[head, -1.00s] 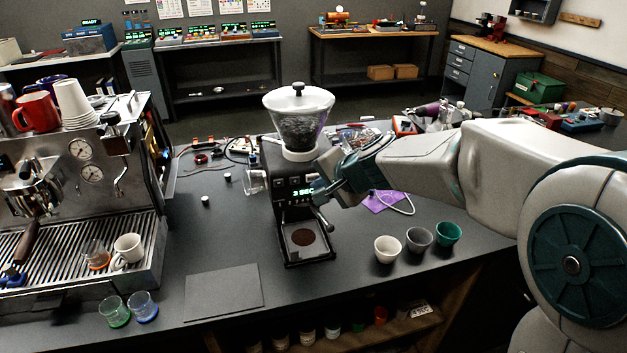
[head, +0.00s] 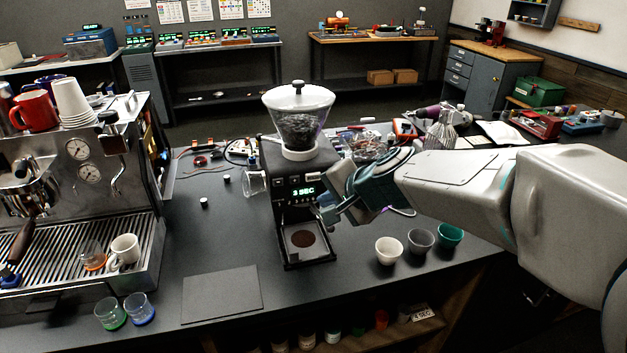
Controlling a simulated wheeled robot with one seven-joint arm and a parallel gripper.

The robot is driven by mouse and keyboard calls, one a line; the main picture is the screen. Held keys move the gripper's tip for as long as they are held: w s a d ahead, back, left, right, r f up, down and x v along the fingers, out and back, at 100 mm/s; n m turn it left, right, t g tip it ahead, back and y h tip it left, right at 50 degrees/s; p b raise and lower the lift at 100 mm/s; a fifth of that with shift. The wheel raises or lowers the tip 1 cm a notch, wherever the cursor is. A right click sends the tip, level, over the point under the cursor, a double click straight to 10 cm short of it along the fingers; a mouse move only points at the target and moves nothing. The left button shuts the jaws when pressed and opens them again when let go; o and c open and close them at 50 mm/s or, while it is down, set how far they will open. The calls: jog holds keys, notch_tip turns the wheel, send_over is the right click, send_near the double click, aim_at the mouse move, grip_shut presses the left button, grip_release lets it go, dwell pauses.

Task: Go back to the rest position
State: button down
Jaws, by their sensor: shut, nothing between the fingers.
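My gripper (head: 330,212) is in front of the right side of the black coffee grinder (head: 286,222), near its lit "3 SEC" display. The fingers look closed and hold nothing. I cannot tell whether they touch the grinder's side. My arm comes in from the right, above the counter. The grinder stands upright with a clear hopper (head: 298,118) of dark beans on top. Brown grounds (head: 303,239) lie on its lower tray.
White (head: 389,251), grey (head: 420,241) and green (head: 450,235) cups stand right of the grinder, below my forearm. The espresso machine (head: 90,180) is at left. A dark mat (head: 222,294) lies in front. Tools and wires clutter the counter's back.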

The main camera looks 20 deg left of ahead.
jog(key=s+d+f+n+h, duration=0.1)
jog(key=s+d+h, duration=0.1)
jog(key=s+d, duration=0.4)
jog(key=s+d+f+n+g+h, duration=0.1)
jog(key=s+d, duration=0.5)
jog(key=d, duration=0.6)
jog(key=s+d+f+n+g+h, duration=0.1)
jog(key=s+d+h, duration=0.4)
jog(key=d, duration=0.5)
jog(key=shift+s+f+n, duration=0.55)
jog(key=shift+f+n, duration=0.15)
jog(key=shift+n, duration=0.2)
